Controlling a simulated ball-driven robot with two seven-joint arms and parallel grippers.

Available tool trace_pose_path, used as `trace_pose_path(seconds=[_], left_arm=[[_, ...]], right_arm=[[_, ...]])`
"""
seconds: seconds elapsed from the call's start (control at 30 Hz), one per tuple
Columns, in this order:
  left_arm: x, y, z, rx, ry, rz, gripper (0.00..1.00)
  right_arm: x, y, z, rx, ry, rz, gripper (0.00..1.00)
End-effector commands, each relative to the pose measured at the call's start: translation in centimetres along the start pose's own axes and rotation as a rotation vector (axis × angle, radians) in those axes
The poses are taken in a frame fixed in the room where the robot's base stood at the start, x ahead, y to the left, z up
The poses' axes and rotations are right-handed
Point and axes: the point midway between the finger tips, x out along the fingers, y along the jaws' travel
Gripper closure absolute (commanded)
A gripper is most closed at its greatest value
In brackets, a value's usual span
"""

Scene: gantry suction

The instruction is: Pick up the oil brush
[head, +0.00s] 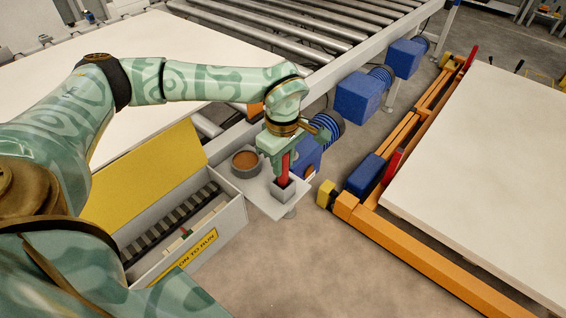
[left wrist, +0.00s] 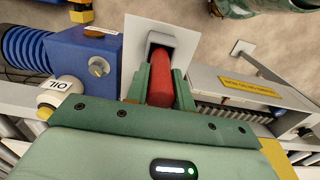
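The oil brush (head: 284,168) shows as a red handle standing in a small grey square holder (head: 283,190) on a light plate. Its bristle end is hidden in the holder. My left gripper (head: 285,160) points down over it, with a finger on each side of the handle. In the left wrist view, the red handle (left wrist: 162,85) fills the gap between the green fingers (left wrist: 161,90), which appear to press on it. The handle's lower end sits at the holder (left wrist: 172,43). My right gripper is in neither view.
A round brown-filled cup (head: 245,163) stands beside the holder. An open grey box with a yellow lid (head: 150,180) is to the left. Blue motors (head: 357,97) and the roller conveyor (head: 290,30) lie behind. An orange frame (head: 400,250) is at right, with bare floor between.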

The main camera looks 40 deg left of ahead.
Motion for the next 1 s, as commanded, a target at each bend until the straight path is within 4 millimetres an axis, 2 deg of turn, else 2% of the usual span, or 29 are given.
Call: trace_pose_path(seconds=[0.17,0.27,0.5,0.7,1.0], left_arm=[[0.0,0.0,0.0,0.001,0.000,0.000,0.99],[-0.9,0.0,0.0,0.000,0.001,0.002,0.99],[-6.3,0.1,0.0,0.000,0.001,0.006,0.99],[-9.5,0.1,0.0,0.000,0.000,0.004,0.99],[-10.0,0.0,0.0,0.000,0.000,-0.001,0.99]], right_arm=[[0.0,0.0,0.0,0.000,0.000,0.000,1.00],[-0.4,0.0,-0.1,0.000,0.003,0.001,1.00],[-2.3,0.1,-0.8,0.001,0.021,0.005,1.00],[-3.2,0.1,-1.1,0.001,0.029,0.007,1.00],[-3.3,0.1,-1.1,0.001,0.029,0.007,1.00]])
